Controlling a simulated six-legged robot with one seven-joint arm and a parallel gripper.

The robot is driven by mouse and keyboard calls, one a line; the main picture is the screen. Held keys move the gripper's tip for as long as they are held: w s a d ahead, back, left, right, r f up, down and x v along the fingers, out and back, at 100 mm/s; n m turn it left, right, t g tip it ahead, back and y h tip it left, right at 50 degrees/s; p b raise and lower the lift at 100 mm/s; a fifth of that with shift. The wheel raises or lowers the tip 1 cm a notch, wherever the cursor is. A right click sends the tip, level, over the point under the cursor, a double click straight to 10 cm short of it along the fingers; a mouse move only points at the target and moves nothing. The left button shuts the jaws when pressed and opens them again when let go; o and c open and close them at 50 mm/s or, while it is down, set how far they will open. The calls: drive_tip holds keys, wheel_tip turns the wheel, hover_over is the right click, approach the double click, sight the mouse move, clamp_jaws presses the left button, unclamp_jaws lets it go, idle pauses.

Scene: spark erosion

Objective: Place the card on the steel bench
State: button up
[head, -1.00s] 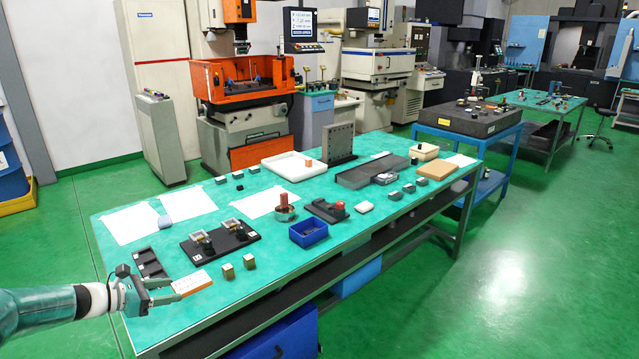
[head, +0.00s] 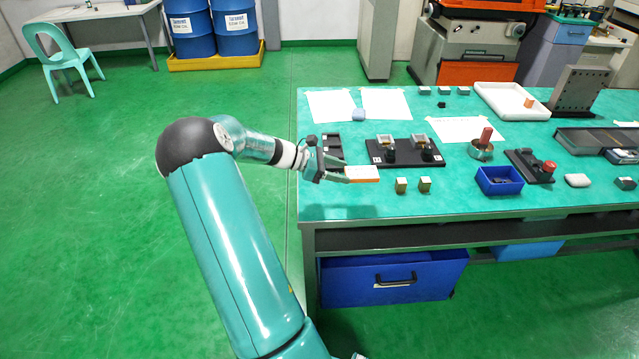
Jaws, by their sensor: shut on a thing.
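My gripper (head: 345,175) is shut on the card (head: 363,173), a small flat piece with a pale top and an orange edge. The card is over the near left part of the green-topped bench (head: 330,208); I cannot tell whether it touches the top. My arm reaches in from the left. A grey-topped table (head: 98,13) stands far back at the upper left. I cannot tell from the picture which of these is the steel bench.
Two small brass-coloured blocks (head: 412,185) stand just right of the card. Behind it are a dark tray (head: 331,145) and a black fixture plate (head: 405,158). A blue bin (head: 500,180) is further right. A green chair (head: 60,50) and open floor lie left.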

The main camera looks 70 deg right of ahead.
drive_tip(key=w+f, duration=0.2)
drive_tip(key=w, duration=0.2)
hover_over(310, 194)
drive_tip(key=s, duration=0.1)
wheel_tip(310, 194, down, 5)
drive_tip(key=shift+a+r, duration=0.1)
drive_tip(key=shift+r, duration=0.05)
drive_tip(key=shift+w+f, duration=0.25)
drive_tip(key=shift+f, duration=0.2)
drive_tip(key=f, duration=0.3)
drive_tip(key=shift+w+f, duration=0.2)
drive_tip(key=shift+w, duration=0.05)
drive_tip(key=o, duration=1)
